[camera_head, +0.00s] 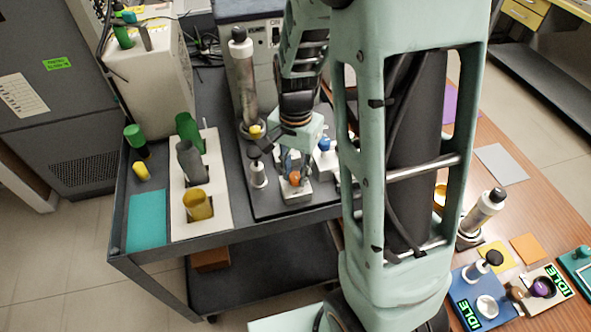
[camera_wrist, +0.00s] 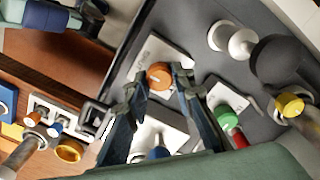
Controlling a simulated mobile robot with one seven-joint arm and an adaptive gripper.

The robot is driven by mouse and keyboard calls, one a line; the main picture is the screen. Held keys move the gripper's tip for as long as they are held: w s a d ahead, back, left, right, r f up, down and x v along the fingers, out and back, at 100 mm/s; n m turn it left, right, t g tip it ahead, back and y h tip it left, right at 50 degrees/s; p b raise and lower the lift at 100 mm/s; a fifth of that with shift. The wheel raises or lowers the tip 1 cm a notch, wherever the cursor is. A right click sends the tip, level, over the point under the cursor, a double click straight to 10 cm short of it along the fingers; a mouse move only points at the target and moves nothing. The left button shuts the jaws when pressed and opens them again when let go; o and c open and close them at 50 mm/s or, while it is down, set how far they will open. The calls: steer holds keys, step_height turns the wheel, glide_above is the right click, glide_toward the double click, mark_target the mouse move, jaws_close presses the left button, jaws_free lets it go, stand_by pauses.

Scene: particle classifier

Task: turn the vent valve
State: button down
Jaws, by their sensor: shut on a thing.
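A round orange knob (camera_wrist: 159,76) with a pale mark sits on a light plate (camera_wrist: 146,52) on a dark cart top. The plate's lettering is too small to read, so I cannot tell from it whether this is the vent valve. My gripper (camera_wrist: 162,78) points down with one finger on each side of the knob and is shut on it. In the head view my gripper (camera_head: 291,161) is just above the orange knob (camera_head: 294,179). A blue knob (camera_wrist: 158,154) and a green knob (camera_wrist: 228,117) are on neighbouring plates.
A metal cylinder with a yellow knob (camera_head: 256,131) stands behind left of my gripper. A small black-topped white fitting (camera_head: 258,173) is close on the left. A white rack (camera_head: 217,217) holds cups on the cart's left. A wooden table (camera_head: 517,210) with instruments is right.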

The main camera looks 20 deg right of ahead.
mark_target(296, 175)
steer(key=shift+m, duration=0.3)
steer(key=c, duration=1.7)
jaws_free()
steer(key=shift+o, duration=0.2)
steer(key=shift+r, duration=0.1)
step_height(296, 175, up, 12)
